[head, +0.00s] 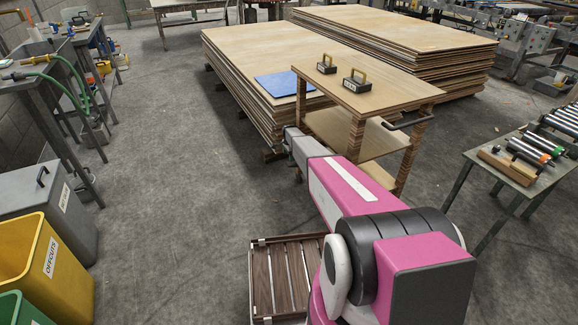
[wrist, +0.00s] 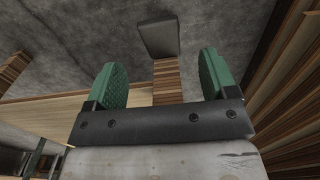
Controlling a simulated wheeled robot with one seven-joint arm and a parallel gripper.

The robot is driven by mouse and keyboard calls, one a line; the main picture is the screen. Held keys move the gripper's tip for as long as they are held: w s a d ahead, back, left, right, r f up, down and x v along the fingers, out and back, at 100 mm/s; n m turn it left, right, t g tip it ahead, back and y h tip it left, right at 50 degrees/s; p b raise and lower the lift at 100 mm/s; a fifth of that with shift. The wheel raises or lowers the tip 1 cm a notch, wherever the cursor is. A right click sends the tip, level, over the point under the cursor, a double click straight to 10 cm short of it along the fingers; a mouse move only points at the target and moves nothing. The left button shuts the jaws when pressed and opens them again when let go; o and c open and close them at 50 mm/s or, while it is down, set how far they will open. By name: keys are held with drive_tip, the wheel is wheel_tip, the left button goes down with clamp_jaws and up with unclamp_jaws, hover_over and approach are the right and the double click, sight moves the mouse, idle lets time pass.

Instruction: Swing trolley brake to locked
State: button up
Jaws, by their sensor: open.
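The wooden trolley (head: 385,97) stands beside the near veneer stack, with a top board, a lower shelf and a dark handle (head: 408,120) at its right end. My gripper (wrist: 163,62) is open, with its two green fingers apart. In the wrist view a wooden trolley leg (wrist: 167,82) shows between the fingers, with a dark grey block (wrist: 158,38) at its far end. I cannot tell whether this block is the brake, or its setting. Nothing is visibly gripped. In the head view my arm reaches to the trolley's left side and hides its lower near part.
Veneer stacks (head: 240,75) stand close behind and left of the trolley; a blue sheet (head: 283,84) lies on one. Two handled blocks (head: 356,81) sit on the trolley top. A roller table (head: 480,160) is at right, bins (head: 45,255) at left.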

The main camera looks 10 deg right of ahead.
sight(289, 164)
wheel_tip(289, 164, down, 8)
drive_tip(key=shift+r, duration=0.1)
drive_tip(key=c, duration=1.3)
drive_tip(key=shift+s, duration=0.1)
